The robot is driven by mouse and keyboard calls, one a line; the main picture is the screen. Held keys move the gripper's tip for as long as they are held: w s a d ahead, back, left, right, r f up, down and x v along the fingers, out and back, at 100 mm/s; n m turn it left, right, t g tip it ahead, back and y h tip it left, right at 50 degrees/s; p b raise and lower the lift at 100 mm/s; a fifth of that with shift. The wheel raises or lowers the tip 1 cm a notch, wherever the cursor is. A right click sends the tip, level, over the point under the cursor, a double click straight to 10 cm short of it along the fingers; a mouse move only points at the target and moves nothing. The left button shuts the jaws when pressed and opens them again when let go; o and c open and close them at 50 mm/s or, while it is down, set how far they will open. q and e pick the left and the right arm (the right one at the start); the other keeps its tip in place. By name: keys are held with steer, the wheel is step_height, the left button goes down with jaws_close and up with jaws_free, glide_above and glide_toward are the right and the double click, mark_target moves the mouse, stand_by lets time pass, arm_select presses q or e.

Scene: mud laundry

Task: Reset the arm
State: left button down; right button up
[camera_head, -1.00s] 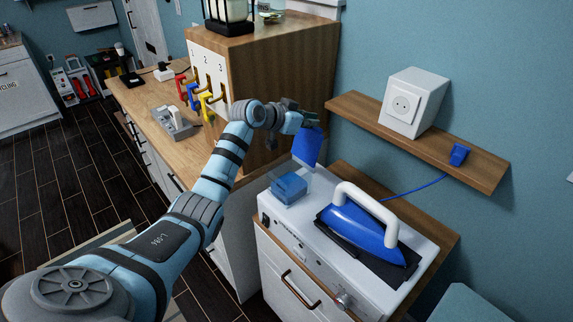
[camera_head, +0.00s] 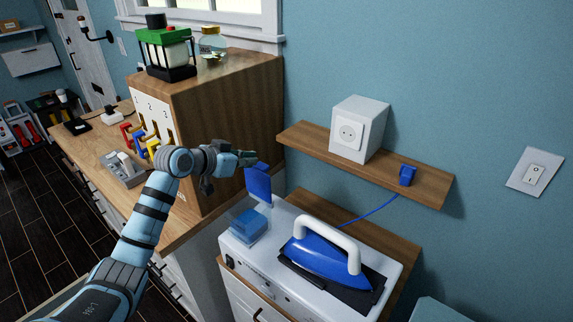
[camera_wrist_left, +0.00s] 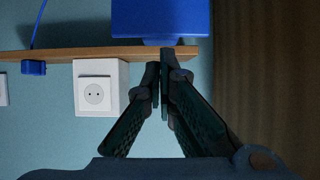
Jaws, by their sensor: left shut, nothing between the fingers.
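My left arm (camera_head: 148,215) reaches in from the lower left in the head view. Its gripper (camera_head: 246,158) is shut and empty, just above the raised blue lid (camera_head: 258,185) of the ironing station's water tank (camera_head: 248,227). In the left wrist view the gripper's fingertips (camera_wrist_left: 160,66) meet just below the blue lid (camera_wrist_left: 160,20); I cannot tell whether they touch it. My right gripper is not in view.
A blue iron (camera_head: 318,257) rests on the white station (camera_head: 240,262). A wall shelf (camera_head: 420,185) carries a white socket box (camera_head: 350,140) and a blue plug (camera_head: 407,175).

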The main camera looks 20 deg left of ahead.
arm_select(q)
steer(key=s+d+f+g+y, duration=0.15)
steer(key=s+d+f, duration=0.25)
steer(key=s+f, duration=0.45)
steer(key=s+d+f+g, duration=0.35)
steer(key=s+f, duration=0.35)
steer(key=f, duration=0.3)
steer(key=s+d+f+n+g+y, duration=0.1)
steer(key=s+f, duration=0.1)
steer(key=s, duration=1)
steer(key=s+d+f+n+g+y, duration=0.1)
steer(key=s+f+g+y, duration=0.15)
steer(key=s, duration=0.85)
step_height(320, 180, down, 23)
steer(key=s+a+b, duration=0.2)
steer(key=b, duration=0.1)
steer(key=s+f+n+g+b, duration=0.1)
steer(key=s+f+g+b, duration=0.1)
steer(key=s+f, duration=1.2)
steer(key=shift+s+a+f+h+b, duration=0.15)
steer(key=shift+a+f+h+b, duration=0.2)
steer(key=shift+f, duration=0.3)
